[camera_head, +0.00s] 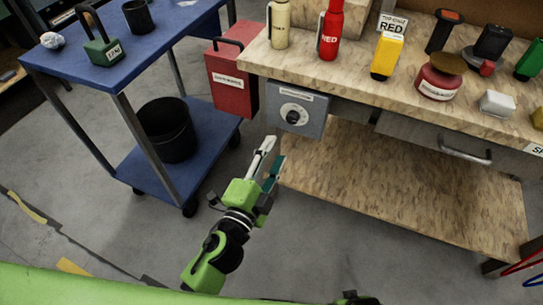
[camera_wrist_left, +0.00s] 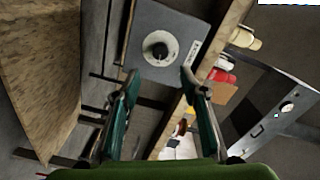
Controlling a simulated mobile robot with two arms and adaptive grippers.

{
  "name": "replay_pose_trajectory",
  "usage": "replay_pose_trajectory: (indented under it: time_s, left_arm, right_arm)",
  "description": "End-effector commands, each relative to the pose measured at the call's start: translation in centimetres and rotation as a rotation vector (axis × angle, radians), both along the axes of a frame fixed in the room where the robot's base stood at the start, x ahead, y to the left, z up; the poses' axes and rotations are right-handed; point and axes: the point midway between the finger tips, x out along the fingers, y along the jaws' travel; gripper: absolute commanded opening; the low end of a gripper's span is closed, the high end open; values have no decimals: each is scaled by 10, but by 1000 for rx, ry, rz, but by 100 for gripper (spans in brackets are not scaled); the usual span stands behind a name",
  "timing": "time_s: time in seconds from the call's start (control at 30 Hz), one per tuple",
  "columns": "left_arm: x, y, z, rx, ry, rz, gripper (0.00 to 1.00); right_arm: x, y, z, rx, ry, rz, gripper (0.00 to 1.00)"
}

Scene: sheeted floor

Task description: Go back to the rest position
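My left gripper (camera_head: 268,160) is a green unit with grey-teal fingers. In the head view it points up towards the workbench front, just below a grey box with a black dial (camera_head: 294,115). In the left wrist view its two fingers (camera_wrist_left: 155,90) stand apart with nothing between them, and the dial (camera_wrist_left: 157,50) shows beyond the fingertips. The gripper looks apart from the box. My right gripper does not show in either view.
The wooden workbench (camera_head: 290,62) carries bottles, a yellow block, a red tin and tools. A red box (camera_head: 231,85) hangs left of it. A blue cart (camera_head: 110,75) with a black bin (camera_head: 165,130) stands left. Grey floor (camera_head: 330,235) is clear in front.

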Motion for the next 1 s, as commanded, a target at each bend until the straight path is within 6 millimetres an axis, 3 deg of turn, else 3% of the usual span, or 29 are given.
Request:
replay_pose_trajectory:
  time_s: [0.73,0.87,1.0]
  left_arm:
    - [-7,6,0,-9,7,12,40]
    - [-5,39,-6,-82,84,118,40]
    - [-15,106,-32,-248,278,343,40]
  right_arm:
    - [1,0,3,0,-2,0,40]
    - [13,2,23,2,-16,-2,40]
    - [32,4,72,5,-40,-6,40]
